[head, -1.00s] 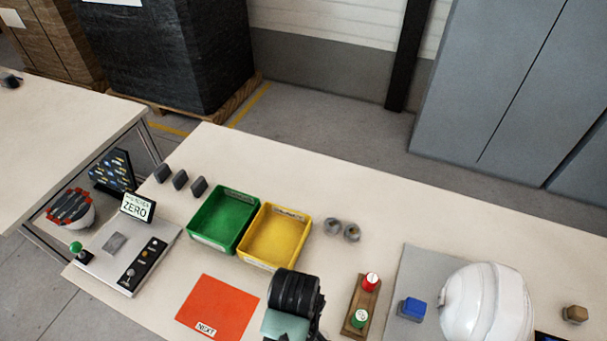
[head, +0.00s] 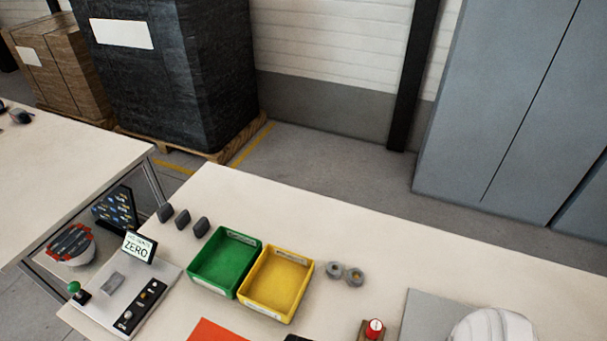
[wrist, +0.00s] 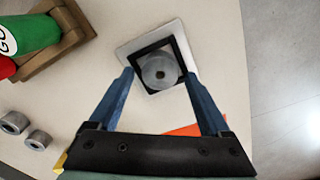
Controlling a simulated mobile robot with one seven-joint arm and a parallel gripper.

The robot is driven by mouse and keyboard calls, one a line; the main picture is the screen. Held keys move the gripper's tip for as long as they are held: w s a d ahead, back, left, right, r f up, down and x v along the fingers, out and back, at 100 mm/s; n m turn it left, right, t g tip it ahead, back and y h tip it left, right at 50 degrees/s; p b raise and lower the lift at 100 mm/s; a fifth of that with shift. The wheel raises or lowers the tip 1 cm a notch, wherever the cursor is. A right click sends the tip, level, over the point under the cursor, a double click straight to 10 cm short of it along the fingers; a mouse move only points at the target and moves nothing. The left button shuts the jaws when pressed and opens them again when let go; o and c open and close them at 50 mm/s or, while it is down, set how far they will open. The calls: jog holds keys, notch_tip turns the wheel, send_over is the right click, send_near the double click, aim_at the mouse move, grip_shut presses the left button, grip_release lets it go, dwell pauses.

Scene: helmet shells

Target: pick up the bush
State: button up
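A grey round bush (wrist: 160,70) with a small dark centre hole sits inside a black square outline on a white plate (wrist: 126,52) in the wrist view. My gripper (wrist: 158,77) is open, its two blue fingers on either side of the near part of the bush, with nothing visibly held. I cannot tell how far above the bush the fingertips are. Two more grey bushes (wrist: 26,131) lie at the left in the wrist view. Two grey bushes (head: 344,273) show right of the yellow bin in the head view. The plate is not visible in the head view.
Green (head: 225,262) and yellow (head: 276,283) bins stand mid-table. A wooden block with a red knob (head: 374,328) and a white helmet shell (head: 492,328) are at the lower right. A control panel (head: 128,293) is at left. An orange sheet (head: 215,331) lies in front.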

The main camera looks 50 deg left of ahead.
grip_shut()
